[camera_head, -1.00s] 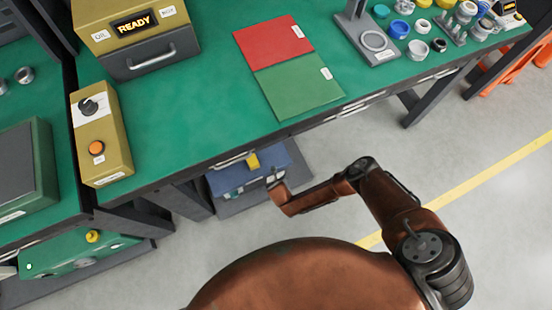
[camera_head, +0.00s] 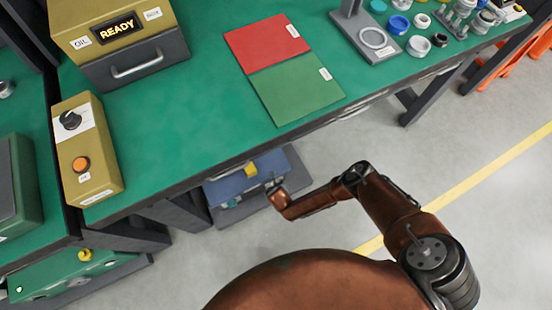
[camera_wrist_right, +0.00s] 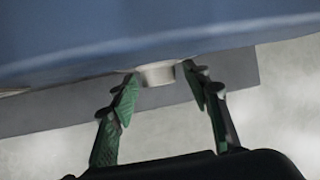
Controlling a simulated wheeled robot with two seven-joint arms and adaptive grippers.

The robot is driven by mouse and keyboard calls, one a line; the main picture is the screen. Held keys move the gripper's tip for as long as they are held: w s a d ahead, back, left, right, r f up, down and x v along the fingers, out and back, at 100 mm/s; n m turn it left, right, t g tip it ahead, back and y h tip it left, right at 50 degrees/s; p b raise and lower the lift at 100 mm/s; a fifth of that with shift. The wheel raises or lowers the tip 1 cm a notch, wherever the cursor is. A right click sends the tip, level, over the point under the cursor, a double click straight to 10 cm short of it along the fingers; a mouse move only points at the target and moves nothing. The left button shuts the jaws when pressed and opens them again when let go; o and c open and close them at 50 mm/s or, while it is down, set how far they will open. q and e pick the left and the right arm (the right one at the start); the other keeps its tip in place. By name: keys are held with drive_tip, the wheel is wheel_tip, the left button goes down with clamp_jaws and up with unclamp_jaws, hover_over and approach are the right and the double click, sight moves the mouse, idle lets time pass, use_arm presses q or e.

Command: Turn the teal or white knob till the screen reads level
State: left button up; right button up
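The yellow-tan control box (camera_head: 103,184) has a black knob (camera_head: 70,120) on a white plate and an orange button (camera_head: 81,164). The screen (camera_head: 116,28) on the yellow-tan unit above reads READY, not level. Neither a teal nor a white knob can be made out in the head view. My right gripper (camera_head: 275,187) is small and dark there, beside a blue case below the bench edge. In the right wrist view my right gripper (camera_wrist_right: 160,95) is open, its green-padded fingers on either side of a whitish round piece (camera_wrist_right: 157,73) under a blue body. Contact cannot be told. My left gripper is not in view.
The blue case (camera_head: 238,184) has a yellow part (camera_head: 251,170). A red mat (camera_head: 265,43) and green mat (camera_head: 297,85) lie on the bench. A grey stand (camera_head: 374,40) and several rings and jars are at the upper right. Open floor (camera_head: 420,155) lies to the right.

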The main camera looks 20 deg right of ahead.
drive_tip(key=c, duration=0.9)
